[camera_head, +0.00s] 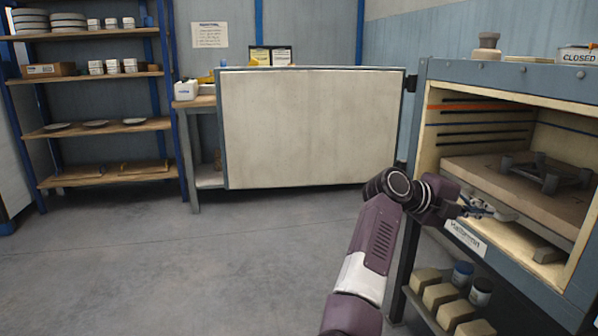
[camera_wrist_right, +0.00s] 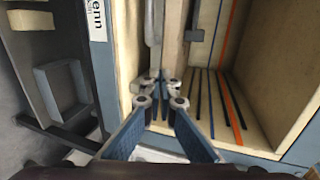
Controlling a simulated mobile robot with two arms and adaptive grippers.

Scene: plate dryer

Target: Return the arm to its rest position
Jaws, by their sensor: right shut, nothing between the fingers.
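My right arm (camera_head: 372,240) comes up from the bottom of the head view. My right gripper (camera_head: 492,210) is at the front opening of the plate dryer (camera_head: 500,82), partly hidden by my wrist. In the right wrist view the gripper's (camera_wrist_right: 160,95) blue fingers meet at their tips, with nothing between them. The dryer's large door (camera_head: 312,128) stands swung open to the left. Inside the dryer, a dark metal stand (camera_head: 545,172) sits on a thick slab (camera_head: 500,180). My left gripper is not in view.
Below the dryer, a rack holds pale blocks (camera_head: 440,295) and jars (camera_head: 481,290). The dryer's side wall (camera_wrist_right: 270,60) is close to the gripper in the wrist view. A shelf unit (camera_head: 95,128) stands at the back left. The floor (camera_head: 200,265) left of my arm is clear.

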